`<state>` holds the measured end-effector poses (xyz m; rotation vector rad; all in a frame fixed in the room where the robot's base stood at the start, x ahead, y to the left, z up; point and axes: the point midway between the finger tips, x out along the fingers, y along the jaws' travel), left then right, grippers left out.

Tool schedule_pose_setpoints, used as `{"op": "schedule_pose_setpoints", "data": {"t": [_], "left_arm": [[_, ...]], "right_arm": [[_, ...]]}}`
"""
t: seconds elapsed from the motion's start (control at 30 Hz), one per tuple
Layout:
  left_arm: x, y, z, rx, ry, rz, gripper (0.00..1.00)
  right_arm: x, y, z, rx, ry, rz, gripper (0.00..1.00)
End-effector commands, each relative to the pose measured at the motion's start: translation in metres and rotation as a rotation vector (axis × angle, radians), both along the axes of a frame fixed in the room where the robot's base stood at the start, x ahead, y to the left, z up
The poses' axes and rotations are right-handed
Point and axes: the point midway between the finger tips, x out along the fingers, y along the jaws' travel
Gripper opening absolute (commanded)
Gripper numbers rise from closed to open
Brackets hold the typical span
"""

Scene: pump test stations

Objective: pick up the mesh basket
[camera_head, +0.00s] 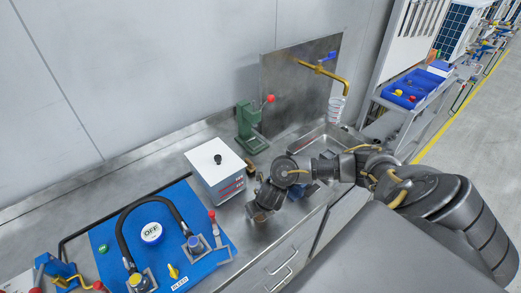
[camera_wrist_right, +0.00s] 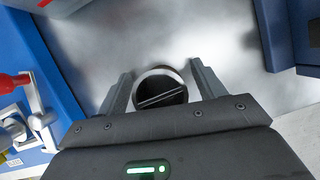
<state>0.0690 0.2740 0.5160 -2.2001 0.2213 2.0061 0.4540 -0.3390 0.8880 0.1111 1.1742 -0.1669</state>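A small round cup with a pale rim, a dark inside and a bar across its mouth, apparently the mesh basket (camera_wrist_right: 162,88), sits between the fingers of my right gripper (camera_wrist_right: 161,94) in the right wrist view. The fingers are spread on either side of it; I see no clear grip, and contact is hard to judge. In the head view my right gripper (camera_head: 261,203) is low over the steel counter, and the basket shows as a small brownish cylinder (camera_head: 258,216) under it, near the front edge. Its mesh is too small to make out. My left gripper is out of view.
A white box (camera_head: 216,172) with a black knob stands left of my right gripper. A blue panel (camera_head: 110,240) with a hose and valves lies farther left. A green press (camera_head: 249,127) stands behind. A sink (camera_head: 320,140) under a brass tap (camera_head: 322,72) is at the back right.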

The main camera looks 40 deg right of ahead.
Motion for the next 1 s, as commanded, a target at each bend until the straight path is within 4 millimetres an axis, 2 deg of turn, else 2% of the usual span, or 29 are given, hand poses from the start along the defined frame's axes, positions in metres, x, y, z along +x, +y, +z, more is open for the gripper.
{"op": "schedule_pose_setpoints", "data": {"t": [0.03,0.3,0.37,0.6,0.77,0.93,1.0], "left_arm": [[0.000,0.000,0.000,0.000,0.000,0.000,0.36],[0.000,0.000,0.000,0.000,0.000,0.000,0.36],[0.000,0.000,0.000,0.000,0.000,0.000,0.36],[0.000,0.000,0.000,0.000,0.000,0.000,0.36],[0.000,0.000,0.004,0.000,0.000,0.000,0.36],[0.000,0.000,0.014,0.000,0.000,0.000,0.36],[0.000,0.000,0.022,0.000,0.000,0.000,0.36]], "right_arm": [[0.000,0.000,0.000,0.000,0.000,0.000,0.62],[0.000,0.000,0.000,0.000,0.000,0.000,0.27],[0.000,0.000,0.000,0.000,0.000,0.000,0.21],[0.000,0.000,0.001,0.000,0.000,0.000,0.21],[0.000,0.000,0.010,0.002,-0.001,0.000,0.21],[0.001,0.000,0.038,0.001,-0.005,0.001,0.21],[-0.010,0.008,0.052,0.002,-0.001,0.006,0.21]]}}
